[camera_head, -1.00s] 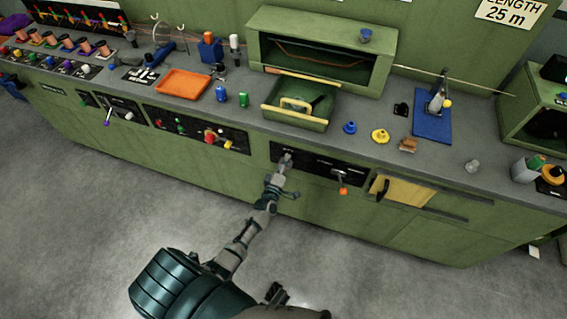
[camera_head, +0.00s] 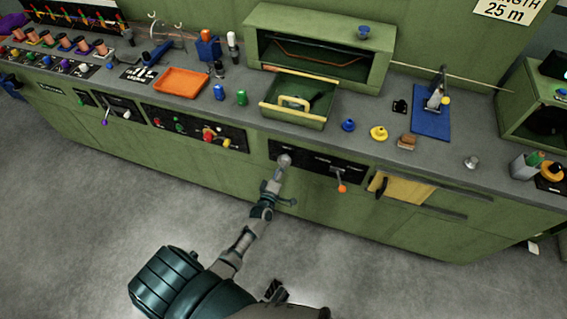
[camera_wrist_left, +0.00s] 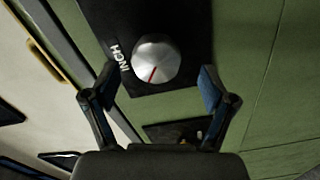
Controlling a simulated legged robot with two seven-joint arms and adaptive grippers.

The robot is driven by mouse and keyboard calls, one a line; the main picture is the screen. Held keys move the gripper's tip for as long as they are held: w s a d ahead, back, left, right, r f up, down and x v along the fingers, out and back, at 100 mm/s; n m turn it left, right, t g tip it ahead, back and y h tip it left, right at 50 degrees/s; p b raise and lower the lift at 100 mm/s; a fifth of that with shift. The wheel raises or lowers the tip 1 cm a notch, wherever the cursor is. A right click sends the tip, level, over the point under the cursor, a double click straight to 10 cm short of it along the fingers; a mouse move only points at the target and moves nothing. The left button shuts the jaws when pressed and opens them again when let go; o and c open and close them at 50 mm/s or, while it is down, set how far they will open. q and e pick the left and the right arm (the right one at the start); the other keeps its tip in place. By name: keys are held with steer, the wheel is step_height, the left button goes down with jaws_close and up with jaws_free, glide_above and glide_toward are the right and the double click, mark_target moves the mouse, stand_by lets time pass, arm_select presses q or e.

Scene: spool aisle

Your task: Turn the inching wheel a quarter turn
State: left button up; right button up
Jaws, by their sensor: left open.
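The inching wheel is a round silver knob (camera_wrist_left: 155,60) with a red line on its face, beside the word INCH on a black panel in the left wrist view. In the head view the wheel (camera_head: 284,160) sits at the left end of the black panel on the green bench front. My left gripper (camera_wrist_left: 157,78) is open and empty, its two fingers on either side of the wheel in the picture. A gap shows between each finger and the wheel. In the head view the left gripper (camera_head: 276,178) is just in front of the panel. My right gripper does not show.
An orange-tipped lever (camera_head: 342,188) sticks out right of the wheel. An open compartment with a yellow board (camera_head: 408,191) is farther right. Another control panel (camera_head: 195,129) lies to the left. The floor (camera_head: 90,200) in front is clear.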

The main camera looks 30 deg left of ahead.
arm_select(q)
steer(key=v, duration=0.8)
steer(key=shift+s+d, duration=0.2)
steer(key=shift+d, duration=0.05)
steer(key=s+d+m, duration=0.1)
steer(key=s+m, duration=0.4)
steer(key=m, duration=1)
steer(key=b+x, duration=0.2)
steer(key=x, duration=1.5)
steer(key=shift+b, duration=0.4)
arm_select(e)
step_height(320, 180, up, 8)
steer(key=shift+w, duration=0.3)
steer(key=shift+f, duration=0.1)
